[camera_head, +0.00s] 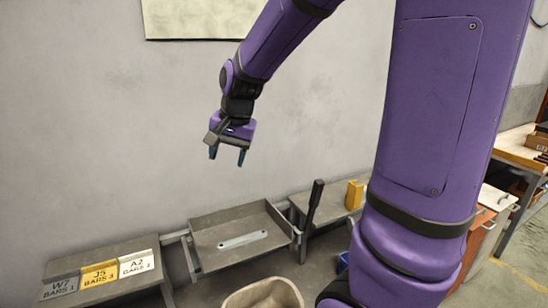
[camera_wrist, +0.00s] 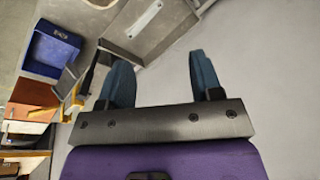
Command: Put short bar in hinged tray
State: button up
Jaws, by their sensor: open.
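A short bar (camera_head: 242,240), flat and pale grey with a hole near each end, lies in the grey metal hinged tray (camera_head: 208,229). The bar (camera_wrist: 145,20) and tray (camera_wrist: 121,37) also show at the top of the wrist view. A dark upright handle (camera_head: 312,207) stands at the tray's right side. My gripper (camera_head: 227,156) is open and empty, high above the tray and apart from it. Its blue fingers (camera_wrist: 158,72) are spread in the wrist view with nothing between them.
Left of the tray, a grey bench (camera_head: 112,250) carries tags reading W7, J5 and A2. A yellow bracket (camera_head: 354,195) stands on a bench to the right. A beige bin (camera_head: 262,294) is in front. A blue bin (camera_wrist: 52,50) shows in the wrist view.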

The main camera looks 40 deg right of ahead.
jog(key=s+a+r+n+t, duration=0.1)
jog(key=s+a+r+n, duration=0.1)
jog(key=s, duration=0.8)
jog(key=s+a+r+n+t+h, duration=0.1)
jog(key=s+r+n, duration=0.4)
jog(key=s, duration=0.5)
jog(key=shift+s+a+n, duration=0.15)
jog(key=shift+a+n, duration=0.3)
jog(key=shift+n, duration=0.75)
